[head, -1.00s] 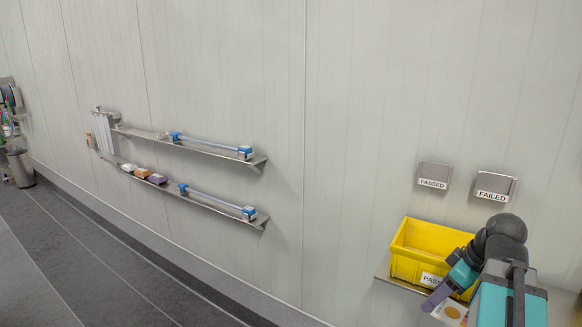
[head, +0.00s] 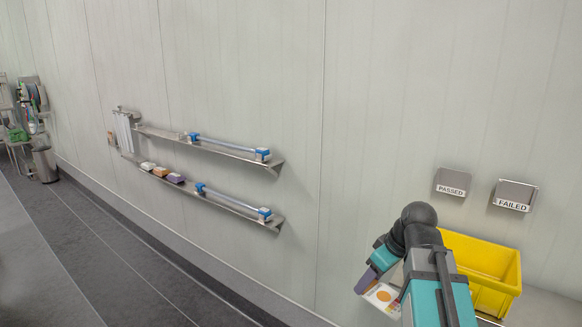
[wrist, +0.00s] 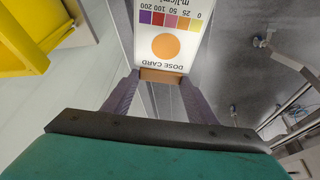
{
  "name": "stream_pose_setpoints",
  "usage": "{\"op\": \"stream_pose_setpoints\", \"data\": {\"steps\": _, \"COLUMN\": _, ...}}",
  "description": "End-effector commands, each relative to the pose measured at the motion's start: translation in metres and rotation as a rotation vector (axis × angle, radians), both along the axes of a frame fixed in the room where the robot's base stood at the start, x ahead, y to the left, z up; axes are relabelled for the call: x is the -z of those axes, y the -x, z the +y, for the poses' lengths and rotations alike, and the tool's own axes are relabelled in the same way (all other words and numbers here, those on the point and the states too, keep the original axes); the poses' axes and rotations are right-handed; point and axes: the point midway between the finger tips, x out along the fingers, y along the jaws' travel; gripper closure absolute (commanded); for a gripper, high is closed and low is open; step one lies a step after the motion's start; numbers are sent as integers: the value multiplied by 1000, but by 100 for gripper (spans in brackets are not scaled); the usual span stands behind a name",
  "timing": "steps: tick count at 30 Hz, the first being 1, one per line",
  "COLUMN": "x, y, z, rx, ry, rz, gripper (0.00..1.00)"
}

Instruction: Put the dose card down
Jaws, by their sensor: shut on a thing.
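The dose card (wrist: 168,28) is white, with an orange disc and a row of coloured squares, and reads "DOSE CARD". It shows upside down in the wrist view, and in the head view the card (head: 384,296) hangs at the end of my arm at lower right. My gripper (wrist: 160,78) is shut on the card's end, with a purple finger on each side. In the head view my gripper (head: 368,282) is left of the yellow bin, in front of the wall. The card is in the air, with nothing seen touching it below.
A yellow bin (head: 502,262) stands on a shelf at right, partly hidden by my arm. Signs reading PASSED (head: 451,190) and FAILED (head: 511,204) are on the wall above. Two narrow wall shelves, upper (head: 220,148) and lower (head: 232,206), hold blue-ended tubes and small packs.

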Motion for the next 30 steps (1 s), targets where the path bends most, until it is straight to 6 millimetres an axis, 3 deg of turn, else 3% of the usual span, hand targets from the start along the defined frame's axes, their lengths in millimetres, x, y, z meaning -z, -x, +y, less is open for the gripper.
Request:
{"op": "stream_pose_setpoints", "data": {"steps": 6, "x": -3, "y": -18, "z": 41, "rx": 66, "ry": 1, "rz": 0, "gripper": 72}}
{"op": "stream_pose_setpoints", "data": {"steps": 12, "x": -7, "y": -37, "z": 62, "rx": 208, "ry": 0, "rz": -1, "gripper": 72}}
{"op": "stream_pose_setpoints", "data": {"steps": 21, "x": -12, "y": -60, "z": 48, "rx": 489, "ry": 1, "rz": -1, "gripper": 72}}
{"op": "stream_pose_setpoints", "data": {"steps": 30, "x": -15, "y": -67, "z": 42, "rx": 672, "ry": 0, "rz": 0, "gripper": 72}}
